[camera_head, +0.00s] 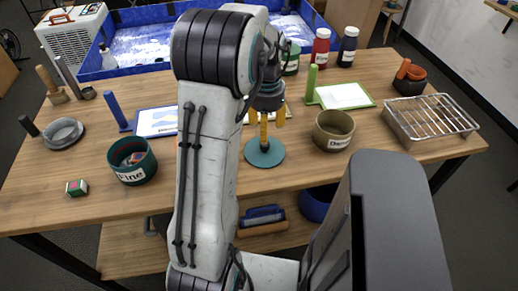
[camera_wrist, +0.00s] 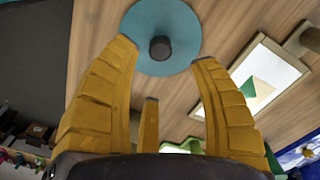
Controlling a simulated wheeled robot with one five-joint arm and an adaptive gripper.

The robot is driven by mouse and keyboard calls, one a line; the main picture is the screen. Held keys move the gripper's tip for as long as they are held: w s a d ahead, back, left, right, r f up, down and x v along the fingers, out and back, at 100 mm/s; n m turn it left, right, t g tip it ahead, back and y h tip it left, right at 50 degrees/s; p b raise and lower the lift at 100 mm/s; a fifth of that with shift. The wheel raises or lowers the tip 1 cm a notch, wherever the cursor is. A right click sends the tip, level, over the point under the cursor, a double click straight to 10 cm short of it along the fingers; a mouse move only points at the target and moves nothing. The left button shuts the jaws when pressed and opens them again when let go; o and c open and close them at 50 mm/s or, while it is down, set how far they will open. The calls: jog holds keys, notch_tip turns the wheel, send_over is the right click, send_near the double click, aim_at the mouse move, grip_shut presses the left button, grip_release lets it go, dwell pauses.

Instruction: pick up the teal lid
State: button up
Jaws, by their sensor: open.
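The teal lid (camera_head: 265,155) is a flat round disc lying on the wooden table near its front edge. In the wrist view the teal lid (camera_wrist: 184,30) is at the top centre, with a dark round knob (camera_wrist: 160,48) in its middle. My gripper (camera_head: 264,132) has yellow fingers pointing down above the lid. In the wrist view my gripper (camera_wrist: 165,60) is open, its fingers spread apart with the knob between and just beyond their tips. Nothing is held. The gap between fingertips and knob is hard to judge.
A green pot marked "Fine" (camera_head: 133,167) stands to the left and an olive pot (camera_head: 334,136) to the right. A wire rack (camera_head: 421,116) is farther right.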

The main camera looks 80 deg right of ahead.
aim_at(265, 145)
jog(key=shift+a+m, duration=0.1)
jog(key=shift+m, duration=0.2)
jog(key=shift+f, duration=0.55)
jog(key=shift+w+f+p, duration=0.1)
jog(key=shift+f+p, duration=0.25)
jog(key=shift+f, duration=2.8)
jog(key=c, duration=1.1)
